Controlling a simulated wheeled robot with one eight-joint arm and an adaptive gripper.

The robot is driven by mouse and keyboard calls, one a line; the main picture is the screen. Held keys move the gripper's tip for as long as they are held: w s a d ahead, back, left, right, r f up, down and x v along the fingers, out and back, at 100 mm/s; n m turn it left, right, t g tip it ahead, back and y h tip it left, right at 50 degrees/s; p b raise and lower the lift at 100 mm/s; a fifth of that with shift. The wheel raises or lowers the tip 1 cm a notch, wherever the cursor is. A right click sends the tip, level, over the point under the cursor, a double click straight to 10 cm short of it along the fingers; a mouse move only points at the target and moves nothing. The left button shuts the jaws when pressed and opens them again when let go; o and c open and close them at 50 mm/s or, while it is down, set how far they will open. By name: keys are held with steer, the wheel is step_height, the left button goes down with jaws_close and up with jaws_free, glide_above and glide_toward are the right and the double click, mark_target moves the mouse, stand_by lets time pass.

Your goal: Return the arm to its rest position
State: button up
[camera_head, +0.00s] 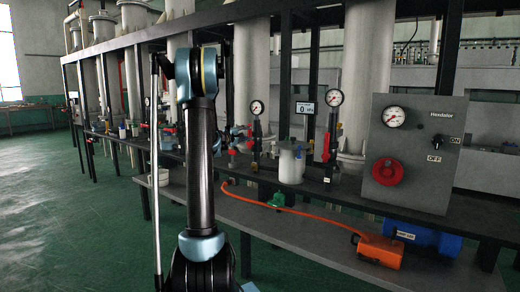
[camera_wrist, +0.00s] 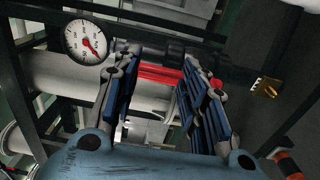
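My arm stands raised in the middle of the head view, with its dark links and blue-grey joints upright in front of the bench. In the wrist view my gripper (camera_wrist: 160,88) has its two blue-padded fingers spread apart, with a clear gap between them. No object is held between the pads. A red part (camera_wrist: 158,74) shows through the gap, beyond the fingers; how far away it is I cannot tell. In the head view I cannot clearly make out the gripper near the bench behind my arm.
A long bench (camera_head: 320,190) carries gauges (camera_head: 334,97), a white canister (camera_head: 291,164) and a grey control box (camera_head: 412,150) with a red knob. An orange device (camera_head: 379,250) and a blue cylinder (camera_head: 424,236) sit on the lower shelf. Green floor (camera_head: 60,220) is clear at left.

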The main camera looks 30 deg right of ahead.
steer(key=shift+s+a, duration=0.35)
steer(key=shift+a, duration=0.2)
steer(key=s+a+f+m+g+y, duration=0.1)
steer(key=s+a+f+m+y, duration=0.15)
steer(key=s+a, duration=0.6)
steer(key=s+a+f+m+g+y, duration=0.1)
steer(key=s+a+f+m+y, duration=0.15)
steer(key=s+a, duration=0.6)
steer(key=s+a+f+g+y, duration=0.1)
steer(key=s+a+f+y, duration=0.3)
steer(key=s+a, duration=0.5)
steer(key=s+a+f+g+y, duration=0.1)
steer(key=s+a+f+y, duration=0.2)
steer(key=s+a+f, duration=0.6)
steer(key=s+a+f+y, duration=0.4)
steer(key=s+a+f, duration=0.3)
steer(key=s+a, duration=0.3)
steer(key=shift+a+n+g+y, duration=0.3)
steer(key=shift+a+g, duration=0.1)
steer(key=shift+a, duration=0.2)
